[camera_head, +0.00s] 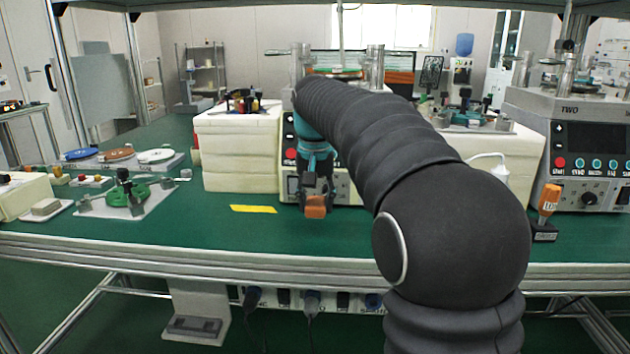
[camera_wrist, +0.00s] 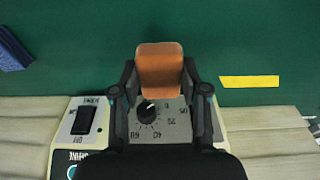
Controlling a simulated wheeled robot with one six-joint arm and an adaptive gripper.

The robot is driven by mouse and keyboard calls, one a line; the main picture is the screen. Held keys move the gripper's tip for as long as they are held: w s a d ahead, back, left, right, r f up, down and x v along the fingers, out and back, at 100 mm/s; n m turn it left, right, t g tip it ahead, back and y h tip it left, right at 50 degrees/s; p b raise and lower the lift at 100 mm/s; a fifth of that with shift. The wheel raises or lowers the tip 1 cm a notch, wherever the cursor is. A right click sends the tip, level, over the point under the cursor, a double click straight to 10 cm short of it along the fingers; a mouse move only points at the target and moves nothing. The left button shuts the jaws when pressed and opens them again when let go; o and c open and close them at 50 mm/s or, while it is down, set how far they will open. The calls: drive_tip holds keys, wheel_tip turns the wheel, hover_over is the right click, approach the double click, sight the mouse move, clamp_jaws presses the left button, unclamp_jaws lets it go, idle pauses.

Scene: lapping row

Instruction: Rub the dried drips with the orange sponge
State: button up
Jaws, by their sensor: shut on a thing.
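My gripper (camera_head: 316,190) reaches down in front of a machine's front panel, above the green bench top. It is shut on the orange sponge (camera_head: 315,210), a small block at its fingertips. In the wrist view the sponge (camera_wrist: 160,70) sits between the two dark fingers of my gripper (camera_wrist: 161,88), with green bench behind it. The sponge appears to be a little above the bench, but I cannot tell whether it touches. I cannot make out any dried drips in either view.
A yellow strip (camera_head: 253,209) lies on the bench left of my gripper. A stack of cream blocks (camera_head: 237,160) stands behind it. The machine panel with a knob (camera_wrist: 148,112) is close to my gripper. An orange-handled tool (camera_head: 548,200) stands at the right. The front bench is mostly clear.

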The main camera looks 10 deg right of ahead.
drive_tip(key=shift+r, duration=1.9)
